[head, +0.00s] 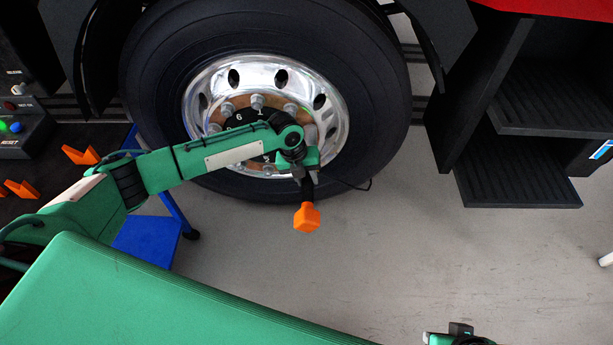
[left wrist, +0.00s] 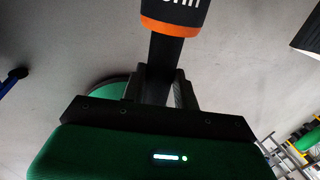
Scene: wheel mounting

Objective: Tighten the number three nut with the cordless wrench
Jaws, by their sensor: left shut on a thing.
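The truck wheel (head: 375,90) has a polished rim with a ring of nuts around a dark hub. The numbers 6 and 1 show on the hub; the number three nut cannot be made out behind my arm. My left gripper (head: 306,174) is in front of the rim's lower right, shut on the dark handle of the cordless wrench (head: 307,217). The wrench's orange end hangs below the gripper; its head is mostly hidden, so contact with a nut cannot be told. The left wrist view shows the handle (left wrist: 163,70) between the fingers. My right gripper (head: 460,333) is partly cut off at the bottom edge.
Black steps (head: 520,180) stand right of the wheel. A blue stand (head: 150,240) is below left of it. A control box with buttons (head: 22,128) and orange pieces (head: 80,155) are at the far left. The grey floor in front is clear.

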